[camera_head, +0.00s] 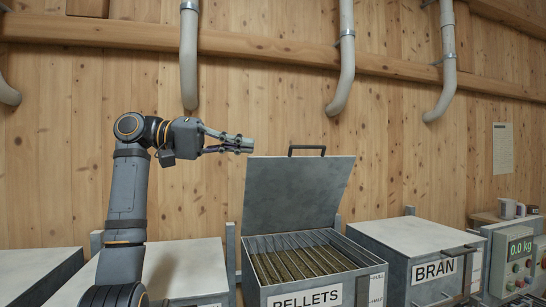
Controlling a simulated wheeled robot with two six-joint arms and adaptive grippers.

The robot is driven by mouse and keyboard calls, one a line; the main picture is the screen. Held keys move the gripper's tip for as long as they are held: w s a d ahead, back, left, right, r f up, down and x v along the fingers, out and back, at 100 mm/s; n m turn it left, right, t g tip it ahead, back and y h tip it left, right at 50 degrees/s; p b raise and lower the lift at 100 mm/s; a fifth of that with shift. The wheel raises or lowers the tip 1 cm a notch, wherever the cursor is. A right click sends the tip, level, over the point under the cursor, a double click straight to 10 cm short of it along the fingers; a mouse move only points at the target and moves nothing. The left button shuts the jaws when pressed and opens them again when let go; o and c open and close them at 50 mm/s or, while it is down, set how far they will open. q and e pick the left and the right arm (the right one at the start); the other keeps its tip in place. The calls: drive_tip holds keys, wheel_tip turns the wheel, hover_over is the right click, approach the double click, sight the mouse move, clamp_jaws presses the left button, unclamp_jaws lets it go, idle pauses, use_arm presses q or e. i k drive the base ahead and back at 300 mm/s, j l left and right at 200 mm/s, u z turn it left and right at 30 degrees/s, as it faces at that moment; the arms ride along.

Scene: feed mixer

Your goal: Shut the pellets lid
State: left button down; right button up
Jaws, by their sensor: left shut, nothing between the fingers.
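The pellets bin (254,291) is a grey metal box with a white PELLETS label on its front. Its lid (293,195) stands open, tilted back a little past upright, with a dark bar handle (307,149) on its top edge. Brownish contents show under a grille inside. My left gripper (248,145) is shut and empty, level with the lid's top edge and just left of it in the picture. I cannot tell whether it touches the lid. My right gripper is not in view.
The bran bin (400,236) stands shut to the right, and another shut bin (190,262) to the left. A control box (517,255) reading 0.0 kg is at far right. Grey pipes (346,60) hang from the wooden wall above.

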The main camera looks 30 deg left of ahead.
sight(289, 193)
drive_tip(key=i+j, duration=1.25)
